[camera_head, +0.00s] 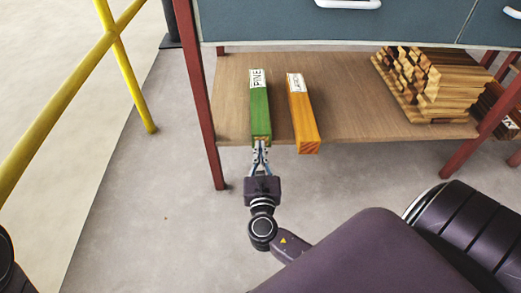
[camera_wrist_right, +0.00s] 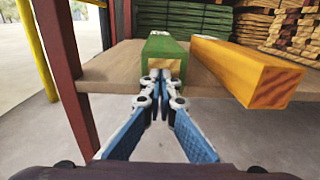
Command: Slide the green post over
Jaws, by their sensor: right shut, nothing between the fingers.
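The green post (camera_head: 260,112) lies lengthwise on the low wooden shelf (camera_head: 345,125), with a white label reading "PINE" at its far end. Its near end shows close up in the right wrist view (camera_wrist_right: 165,48). My right gripper (camera_head: 260,146) is shut and empty, its fingertips at the near end face of the green post, at the shelf's front edge. In the right wrist view the fingertips (camera_wrist_right: 160,76) overlap the lower part of that face; whether they touch it I cannot tell. My left gripper is not in view.
An orange post (camera_head: 302,115) with a white label lies to the right of the green one, its near end past the shelf edge. Stacked wood pieces (camera_head: 435,85) fill the shelf's right side. A red leg (camera_head: 205,110) stands left; a yellow rail (camera_head: 120,60) is further left.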

